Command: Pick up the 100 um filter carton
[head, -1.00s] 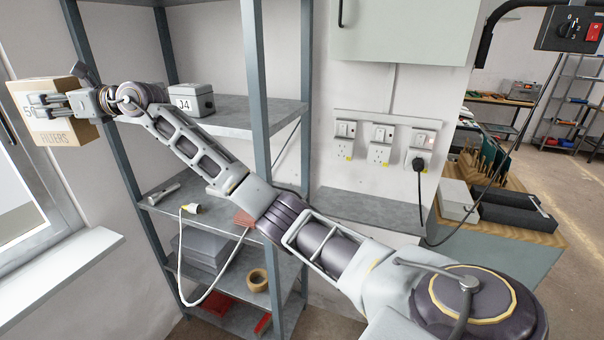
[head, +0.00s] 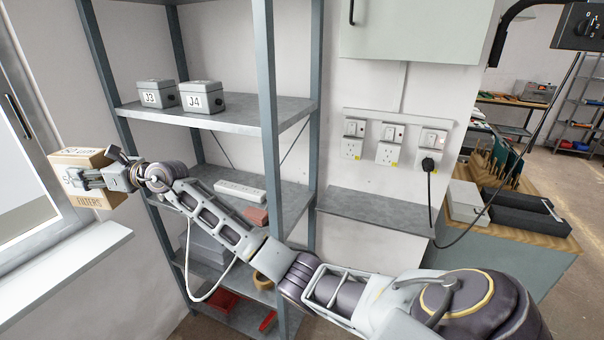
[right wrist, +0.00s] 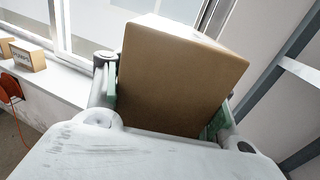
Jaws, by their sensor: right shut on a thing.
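A brown cardboard carton (head: 92,201) is at the far left of the head view, in front of the window. Its label reads "FILTERS", with a partly covered number that begins with 5; I cannot read 100 on it. My right gripper (head: 80,179) is shut on this carton and holds it up above the window sill. In the right wrist view the carton (right wrist: 180,75) fills the space between the two fingers of the gripper (right wrist: 165,105), showing a plain brown side. My left gripper is not in view.
The grey shelf rack (head: 270,130) stands close behind my right arm, with boxes J3 (head: 155,94) and J4 (head: 203,97) on it. The window sill (head: 60,262) lies below the carton. Another small labelled carton (right wrist: 28,56) sits on the sill in the wrist view.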

